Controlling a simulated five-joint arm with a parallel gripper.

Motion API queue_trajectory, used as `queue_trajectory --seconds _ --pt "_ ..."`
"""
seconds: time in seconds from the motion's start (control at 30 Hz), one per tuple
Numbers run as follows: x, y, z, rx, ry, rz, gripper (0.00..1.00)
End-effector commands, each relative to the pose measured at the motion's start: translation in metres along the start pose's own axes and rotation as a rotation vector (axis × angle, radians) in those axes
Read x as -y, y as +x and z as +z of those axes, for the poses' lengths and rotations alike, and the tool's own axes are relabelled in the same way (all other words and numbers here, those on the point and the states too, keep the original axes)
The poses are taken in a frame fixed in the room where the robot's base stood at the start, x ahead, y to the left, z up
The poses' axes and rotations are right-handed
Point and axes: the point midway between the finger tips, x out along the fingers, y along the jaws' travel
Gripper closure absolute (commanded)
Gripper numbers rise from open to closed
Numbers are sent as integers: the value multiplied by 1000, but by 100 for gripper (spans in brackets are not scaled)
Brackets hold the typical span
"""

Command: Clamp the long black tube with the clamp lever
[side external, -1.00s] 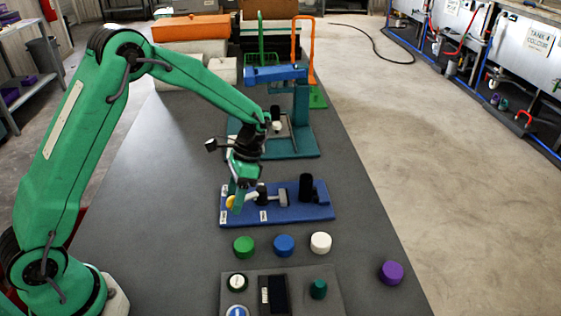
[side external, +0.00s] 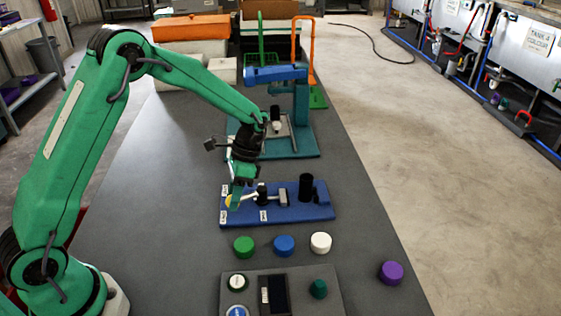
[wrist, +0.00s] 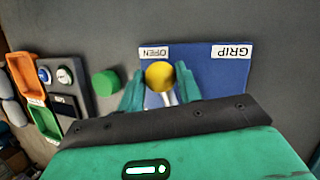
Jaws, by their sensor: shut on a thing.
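A black tube (side external: 306,187) stands upright at the right part of a blue clamp base (side external: 325,211). The clamp lever is a metal arm ending in a yellow knob (wrist: 160,75). The knob also shows at the left end of the base in the side view (side external: 229,201). My gripper (side external: 236,200) is shut on this knob, with one green finger on each side of it in the wrist view (wrist: 159,85). In the wrist view the knob is beside the OPEN label (wrist: 154,52), and the GRIP label (wrist: 231,51) is farther right. A metal jaw (side external: 283,198) lies near the tube.
Green (side external: 244,246), blue (side external: 284,245), white (side external: 320,242) and purple (side external: 391,272) round pieces stand in front of the base. A grey panel (side external: 330,291) is nearer the camera. A teal fixture (side external: 308,146) stands behind. The table left of the base is clear.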

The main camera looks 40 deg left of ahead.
Motion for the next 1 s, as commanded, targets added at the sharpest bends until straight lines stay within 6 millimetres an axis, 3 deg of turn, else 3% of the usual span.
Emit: queue_trajectory --seconds 0.4,0.43,0.53,1.0 --pt "5 -2 0 -12 45 -4 100" --pt "5 -3 -1 -12 44 -4 62" --pt "5 -2 0 -11 44 -3 45" --pt "4 -9 0 -9 44 -2 45"
